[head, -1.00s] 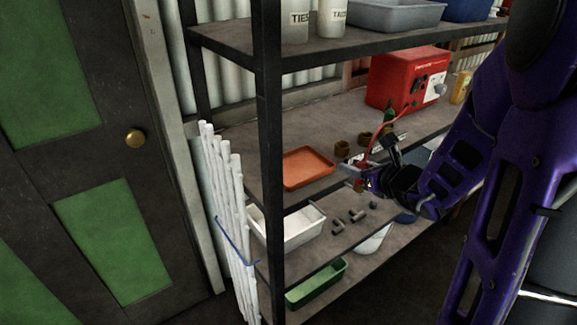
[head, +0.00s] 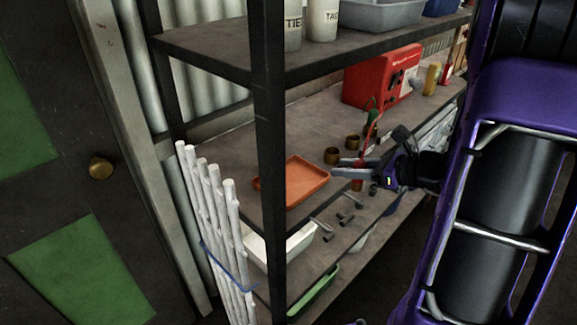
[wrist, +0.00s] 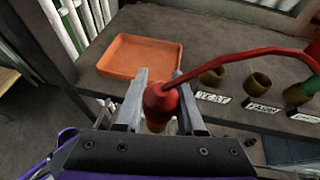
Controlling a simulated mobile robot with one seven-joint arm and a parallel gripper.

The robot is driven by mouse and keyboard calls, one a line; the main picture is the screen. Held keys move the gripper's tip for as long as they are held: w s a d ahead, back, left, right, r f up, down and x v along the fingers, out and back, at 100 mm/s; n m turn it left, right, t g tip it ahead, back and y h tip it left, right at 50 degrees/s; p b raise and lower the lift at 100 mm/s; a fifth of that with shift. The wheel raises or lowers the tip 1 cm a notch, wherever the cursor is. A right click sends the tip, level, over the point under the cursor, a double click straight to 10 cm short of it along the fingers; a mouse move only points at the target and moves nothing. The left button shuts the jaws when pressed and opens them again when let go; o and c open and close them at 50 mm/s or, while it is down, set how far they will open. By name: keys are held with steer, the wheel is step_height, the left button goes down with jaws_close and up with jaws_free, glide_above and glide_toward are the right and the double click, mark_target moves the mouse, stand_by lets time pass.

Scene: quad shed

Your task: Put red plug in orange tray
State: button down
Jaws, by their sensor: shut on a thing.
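The red plug (wrist: 159,103) is between my gripper's two fingers in the wrist view, with its red cable running off to the right. My gripper (head: 345,170) is shut on the plug, which partly shows in the head view (head: 358,184). The orange tray (wrist: 139,57) is empty and lies on the middle shelf, just beyond and to the left of the fingers in the wrist view. In the head view, the orange tray (head: 304,181) is left of my gripper, with a gap between them.
Brass-coloured sockets (wrist: 258,84) with labels stand right of the plug. A red box (head: 380,76) stands farther back on the shelf. A dark shelf post (head: 268,130) rises left of the tray, with white poles (head: 215,215) beside it. A white bin (head: 283,246) is below.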

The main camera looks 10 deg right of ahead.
steer(key=w+a, duration=0.9)
steer(key=w, duration=0.1)
steer(key=shift+w+a, duration=0.3)
steer(key=shift+a, duration=0.1)
steer(key=shift+w+a+f+b, duration=0.15)
steer(key=shift+f+b, duration=0.2)
steer(key=shift+f, duration=0.55)
steer(key=shift+w+a+f+b, duration=0.1)
steer(key=shift+f+b, duration=0.2)
steer(key=shift+f, duration=0.55)
steer(key=shift+f, duration=0.1)
steer(key=shift+f, duration=0.2)
steer(key=c, duration=0.5)
jaws_free()
steer(key=shift+r, duration=0.1)
steer(key=shift+r, duration=0.1)
